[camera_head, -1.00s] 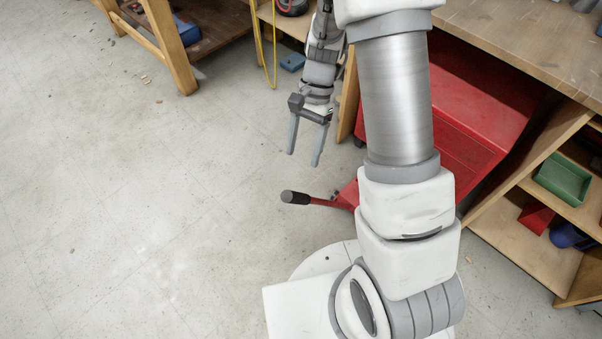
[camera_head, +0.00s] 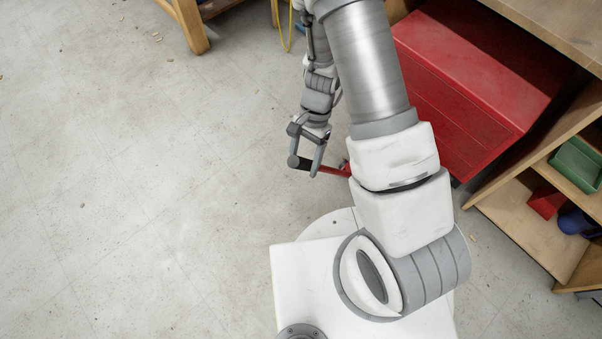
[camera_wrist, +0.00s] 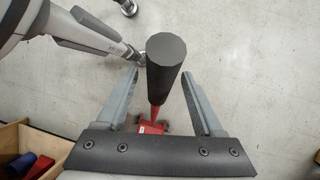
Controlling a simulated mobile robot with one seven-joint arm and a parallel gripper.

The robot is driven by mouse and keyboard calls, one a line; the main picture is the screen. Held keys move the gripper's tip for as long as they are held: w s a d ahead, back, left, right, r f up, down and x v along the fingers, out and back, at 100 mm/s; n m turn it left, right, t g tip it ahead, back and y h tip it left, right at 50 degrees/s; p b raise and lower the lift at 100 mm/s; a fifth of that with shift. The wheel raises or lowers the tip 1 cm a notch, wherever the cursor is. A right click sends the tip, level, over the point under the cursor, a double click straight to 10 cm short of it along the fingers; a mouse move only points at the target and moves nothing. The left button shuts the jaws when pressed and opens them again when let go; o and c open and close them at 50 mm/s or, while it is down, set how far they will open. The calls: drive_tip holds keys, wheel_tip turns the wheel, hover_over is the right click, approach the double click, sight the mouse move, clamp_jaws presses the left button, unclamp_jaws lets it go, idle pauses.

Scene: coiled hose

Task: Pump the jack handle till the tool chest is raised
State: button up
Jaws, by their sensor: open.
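The red tool chest (camera_head: 478,75) stands at the right, partly under the wooden bench and partly behind my arm. The jack's red handle (camera_head: 332,170) sticks out to the left from behind my arm and ends in a black grip (camera_head: 303,164). My gripper (camera_head: 304,161) is open, with one finger on each side of the black grip. In the wrist view the black grip (camera_wrist: 166,62) runs between the two fingers, with a gap on each side. The red jack body (camera_wrist: 150,128) shows small below it; in the head view it is hidden by my arm.
The wooden bench (camera_head: 545,25) and its shelf unit, with a green bin (camera_head: 576,164), stand at the right. A wooden leg (camera_head: 188,27) and a yellow cord (camera_head: 285,28) are at the top.

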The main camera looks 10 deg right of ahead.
drive_tip(key=b+x, duration=0.1)
drive_tip(key=x, duration=0.3)
clamp_jaws()
idle(0.4)
idle(1.0)
